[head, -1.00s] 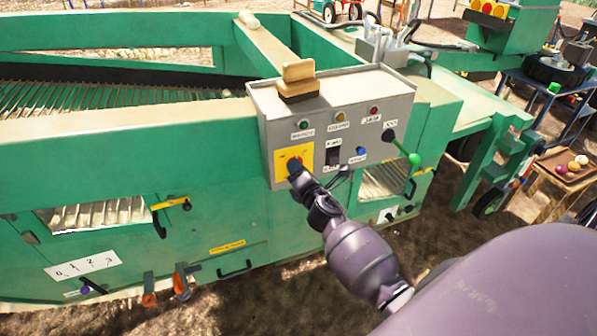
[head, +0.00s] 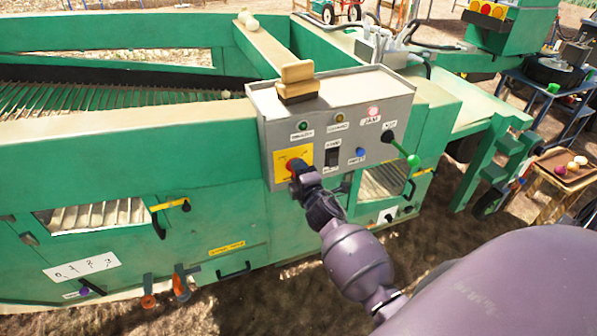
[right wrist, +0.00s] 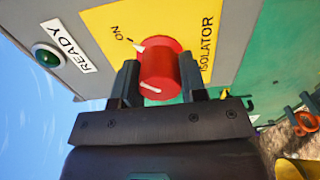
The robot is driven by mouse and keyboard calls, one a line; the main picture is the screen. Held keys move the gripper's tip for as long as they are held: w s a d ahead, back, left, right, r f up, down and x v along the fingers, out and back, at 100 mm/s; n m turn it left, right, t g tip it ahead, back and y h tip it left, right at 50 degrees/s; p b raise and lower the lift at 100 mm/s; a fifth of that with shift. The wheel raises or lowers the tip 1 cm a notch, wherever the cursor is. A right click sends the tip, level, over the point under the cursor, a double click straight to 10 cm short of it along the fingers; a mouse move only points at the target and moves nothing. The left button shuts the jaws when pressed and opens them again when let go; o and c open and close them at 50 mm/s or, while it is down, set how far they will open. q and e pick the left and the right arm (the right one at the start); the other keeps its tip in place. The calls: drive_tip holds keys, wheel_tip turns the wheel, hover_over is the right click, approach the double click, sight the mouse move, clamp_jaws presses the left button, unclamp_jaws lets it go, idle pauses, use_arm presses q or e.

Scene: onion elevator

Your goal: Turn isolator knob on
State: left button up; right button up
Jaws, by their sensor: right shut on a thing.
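The red isolator knob (right wrist: 159,68) sits on a yellow plate (right wrist: 98,24) marked ISOLATOR and ON. In the right wrist view, a white pointer at its base lies close to the ON mark, and a white line shows on its rim. My right gripper (right wrist: 158,84) is shut on the knob, one finger on each side. In the head view, the same gripper (head: 297,167) is at the yellow plate on the grey control box (head: 405,101) and hides most of the knob. My left gripper is not in view.
The box also carries a green lamp (head: 303,125), a lit red lamp (head: 373,111), a black switch (head: 332,156), a blue button (head: 360,152) and a green-tipped lever (head: 405,152). Green machine framing surrounds the box.

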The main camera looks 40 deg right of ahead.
idle(0.4)
drive_tip(key=o, duration=0.9)
drive_tip(key=v, duration=1)
drive_tip(key=shift+s, duration=0.4)
drive_tip(key=shift+m, duration=0.3)
